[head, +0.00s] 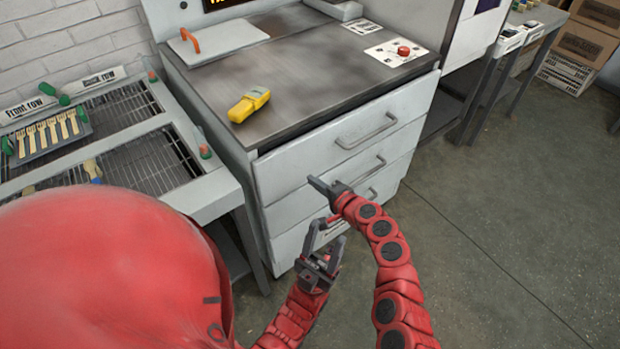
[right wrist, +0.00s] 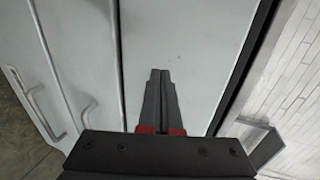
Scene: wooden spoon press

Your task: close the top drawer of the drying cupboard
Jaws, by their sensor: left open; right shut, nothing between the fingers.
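The drying cupboard (head: 238,148) is a pale grey cabinet with a dark worktop and a stack of drawers. Its top drawer (head: 300,158) has a bar handle (head: 366,132). The front lies close under the worktop's edge, with a thin dark gap; I cannot tell how far out it stands. My right gripper (head: 312,184) is shut and empty before the drawer fronts. In the right wrist view its fingertips (right wrist: 160,74) point at the top drawer's pale front (right wrist: 195,50); contact cannot be told. My left gripper (head: 326,238) is open and empty, lower down.
A yellow device (head: 249,104) and a panel with a red button (head: 403,50) are on the worktop. A wire drying rack (head: 140,160) with brushes stands at left. Lower drawer handles (right wrist: 85,120) stick out. Floor at right (head: 510,230) is clear.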

